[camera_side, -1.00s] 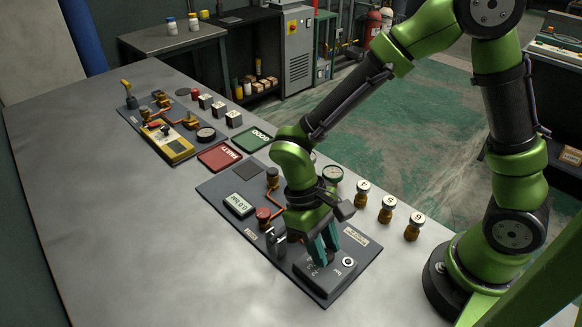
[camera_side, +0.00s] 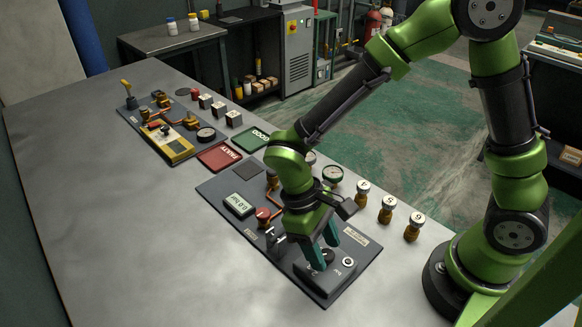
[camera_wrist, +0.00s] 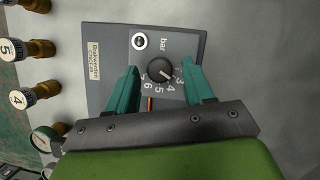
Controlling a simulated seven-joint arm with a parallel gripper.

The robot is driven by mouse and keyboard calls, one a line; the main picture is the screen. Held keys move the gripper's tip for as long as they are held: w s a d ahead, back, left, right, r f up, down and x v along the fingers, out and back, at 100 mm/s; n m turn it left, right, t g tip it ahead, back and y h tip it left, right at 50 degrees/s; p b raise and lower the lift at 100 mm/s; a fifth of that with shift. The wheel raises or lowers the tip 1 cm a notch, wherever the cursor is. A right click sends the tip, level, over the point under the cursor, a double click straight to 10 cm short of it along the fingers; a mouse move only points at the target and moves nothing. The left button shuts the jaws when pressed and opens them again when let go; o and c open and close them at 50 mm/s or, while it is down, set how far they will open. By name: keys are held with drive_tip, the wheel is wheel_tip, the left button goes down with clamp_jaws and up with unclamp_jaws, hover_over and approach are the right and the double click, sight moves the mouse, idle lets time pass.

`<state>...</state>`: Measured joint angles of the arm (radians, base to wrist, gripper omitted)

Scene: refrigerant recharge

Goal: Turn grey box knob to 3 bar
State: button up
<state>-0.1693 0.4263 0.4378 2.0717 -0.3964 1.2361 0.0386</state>
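The grey box (camera_side: 340,276) sits at the near end of a dark panel on the bench. In the wrist view, the box (camera_wrist: 118,45) carries a round black knob (camera_wrist: 161,70) with a printed bar scale beside it. The knob's light mark points to the lower right, seemingly close to the 4; I cannot read it exactly. My gripper (camera_wrist: 160,66) is open, with one teal finger on each side of the knob and visible gaps between them. In the side view my gripper (camera_side: 323,258) points down over the box and partly hides the knob.
Red (camera_side: 219,156) and green (camera_side: 250,141) trays lie behind. The bench's left side is clear.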

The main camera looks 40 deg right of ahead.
idle(0.3)
drive_tip(key=v, duration=1.6)
drive_tip(key=shift+w+r, duration=0.25)
drive_tip(key=shift+r, duration=0.05)
